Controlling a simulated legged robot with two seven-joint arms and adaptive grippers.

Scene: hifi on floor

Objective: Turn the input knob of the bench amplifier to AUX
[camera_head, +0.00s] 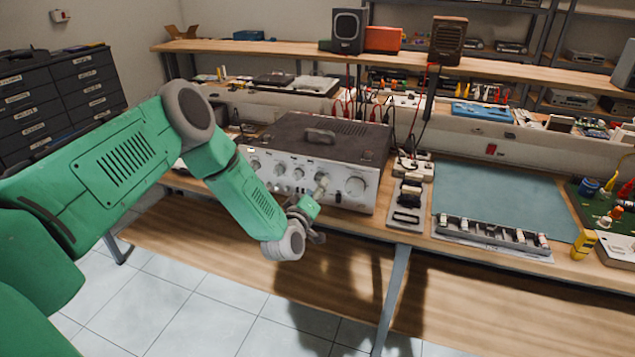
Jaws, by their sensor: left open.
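The bench amplifier (305,150) is a wide silver-fronted unit with a dark top and a handle, standing on the workbench. My right gripper is out of view.
A power strip (409,195) lies just right of the amplifier. Beyond it are a blue-green mat (500,195) and a tray of small parts (492,235). Cables hang behind the amplifier. A shelf (285,48) runs above. Drawers (60,95) stand at left.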

